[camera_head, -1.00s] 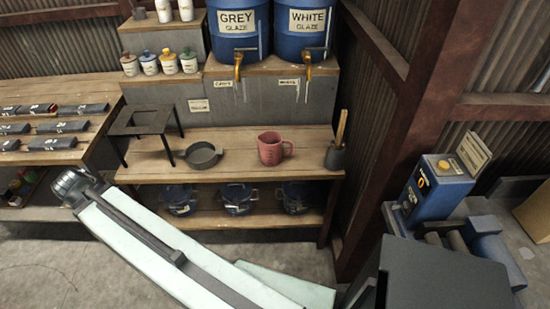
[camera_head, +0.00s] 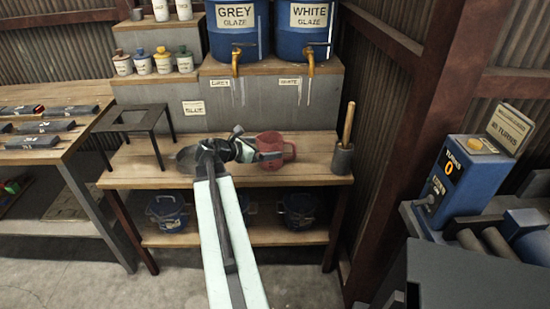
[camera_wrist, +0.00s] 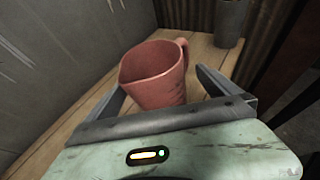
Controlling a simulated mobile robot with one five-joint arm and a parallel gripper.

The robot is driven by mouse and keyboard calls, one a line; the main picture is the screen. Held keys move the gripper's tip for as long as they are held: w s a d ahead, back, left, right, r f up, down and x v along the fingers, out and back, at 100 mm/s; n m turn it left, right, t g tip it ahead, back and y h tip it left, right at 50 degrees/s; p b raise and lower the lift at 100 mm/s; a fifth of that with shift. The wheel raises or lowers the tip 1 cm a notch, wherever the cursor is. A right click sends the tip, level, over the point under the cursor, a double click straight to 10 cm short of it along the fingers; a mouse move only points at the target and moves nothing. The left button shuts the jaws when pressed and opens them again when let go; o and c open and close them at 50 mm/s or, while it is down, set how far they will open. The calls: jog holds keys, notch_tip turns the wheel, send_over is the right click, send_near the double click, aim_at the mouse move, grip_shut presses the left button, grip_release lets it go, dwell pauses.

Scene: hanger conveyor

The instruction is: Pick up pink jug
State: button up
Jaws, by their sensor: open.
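The pink jug (camera_head: 275,147) stands upright on the wooden bench, partly hidden behind my gripper (camera_head: 262,154) in the head view. In the wrist view the jug (camera_wrist: 155,75) is just ahead, its open mouth facing up and its handle at the upper right. My gripper (camera_wrist: 165,95) is open, with one dark finger on the left of the jug and one on the right. The lower part of the jug is hidden by the gripper's front bar. I cannot tell whether the fingers touch it.
A dark pot with a wooden-handled tool (camera_head: 344,150) stands right of the jug. A black metal stand (camera_head: 135,122) is on the left of the bench (camera_head: 140,175). A grey block (camera_head: 260,98) with glaze barrels (camera_head: 237,35) rises behind. A blue counter machine (camera_head: 460,175) is at the right.

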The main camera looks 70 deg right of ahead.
jog(key=b+x, duration=0.2)
jog(key=x, duration=0.3)
jog(key=shift+w+d+f, duration=0.1)
jog(key=shift+w+d, duration=0.05)
jog(key=shift+w, duration=0.05)
jog(key=c, duration=1.5)
jog(key=shift+o, duration=0.2)
jog(key=shift+r, duration=0.2)
notch_tip(320, 180, up, 10)
jog(key=p, duration=1)
jog(key=shift+p, duration=0.3)
